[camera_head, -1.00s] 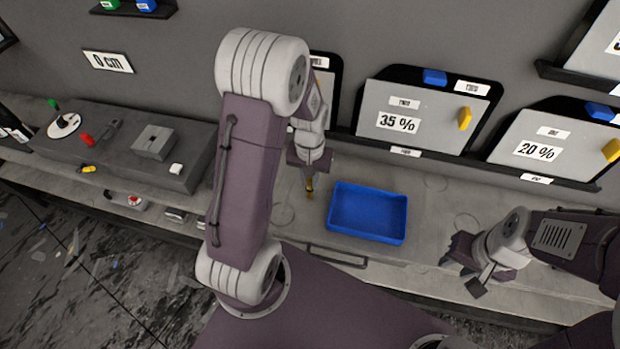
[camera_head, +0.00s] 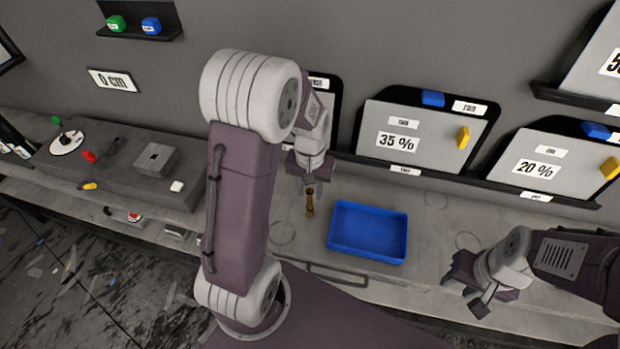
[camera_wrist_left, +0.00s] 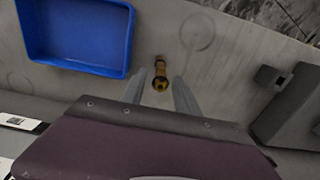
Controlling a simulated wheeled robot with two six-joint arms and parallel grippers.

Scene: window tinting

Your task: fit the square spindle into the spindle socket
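The brass-coloured spindle (camera_head: 310,203) stands upright at the bench, left of the blue tray; it also shows in the left wrist view (camera_wrist_left: 160,75). My left gripper (camera_head: 311,185) is right above it. In the left wrist view its two fingers (camera_wrist_left: 160,80) are apart, one on each side of the spindle, with a visible gap on both sides. A grey block with a small square recess (camera_head: 155,158), which looks like the spindle socket, sits on the grey console at the left. My right gripper (camera_head: 478,286) is over the bench at the right, its fingers apart and empty.
The blue tray (camera_head: 368,254) is empty. The grey console (camera_head: 110,180) carries a red knob (camera_head: 89,156) and a white button (camera_head: 177,186). Tint panels (camera_head: 425,130) lean on the back wall. A small grey block (camera_wrist_left: 268,76) stands beside the console.

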